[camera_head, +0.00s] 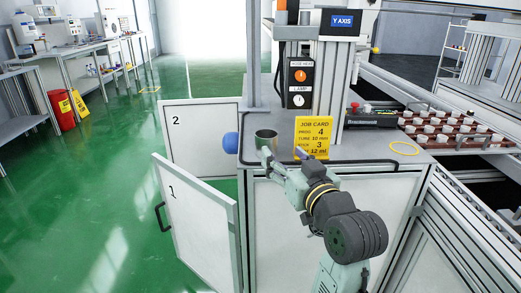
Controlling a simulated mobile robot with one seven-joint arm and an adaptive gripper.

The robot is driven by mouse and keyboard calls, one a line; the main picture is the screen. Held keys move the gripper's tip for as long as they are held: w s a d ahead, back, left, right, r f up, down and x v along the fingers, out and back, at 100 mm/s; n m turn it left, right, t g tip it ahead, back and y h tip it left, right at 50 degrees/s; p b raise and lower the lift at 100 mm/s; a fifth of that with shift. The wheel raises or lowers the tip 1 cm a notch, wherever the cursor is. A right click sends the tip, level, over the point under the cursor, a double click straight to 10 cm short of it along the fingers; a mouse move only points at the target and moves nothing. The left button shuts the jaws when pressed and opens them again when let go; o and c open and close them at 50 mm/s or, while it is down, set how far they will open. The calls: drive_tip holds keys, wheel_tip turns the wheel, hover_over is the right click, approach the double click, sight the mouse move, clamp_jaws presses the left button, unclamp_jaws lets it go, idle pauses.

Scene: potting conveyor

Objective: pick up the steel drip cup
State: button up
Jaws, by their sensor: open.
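The steel drip cup (266,139) stands upright on the grey cabinet top, near its left front part. It is a short, shiny metal cylinder. My gripper (281,154) is at the end of my pale green arm, which reaches in from the lower right. The gripper is open and its fingers are close to the cup, on its near and right side. One finger overlaps the cup's lower edge in the picture. I cannot tell whether it touches the cup.
A yellow job card (313,137) stands just right of the gripper. A blue ball (230,143) sits at the left edge. A yellow ring (405,148) lies to the right. A control box (300,82) rises behind. Cabinet doors 1 (190,222) and 2 (200,138) hang open.

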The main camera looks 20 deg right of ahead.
sight(271, 141)
drive_tip(key=w+p, duration=0.1)
drive_tip(key=w, duration=0.8)
drive_tip(key=shift+w+f+p, duration=0.15)
drive_tip(key=shift+w+p, duration=0.1)
drive_tip(key=shift+p, duration=0.15)
drive_tip(key=c, duration=0.9)
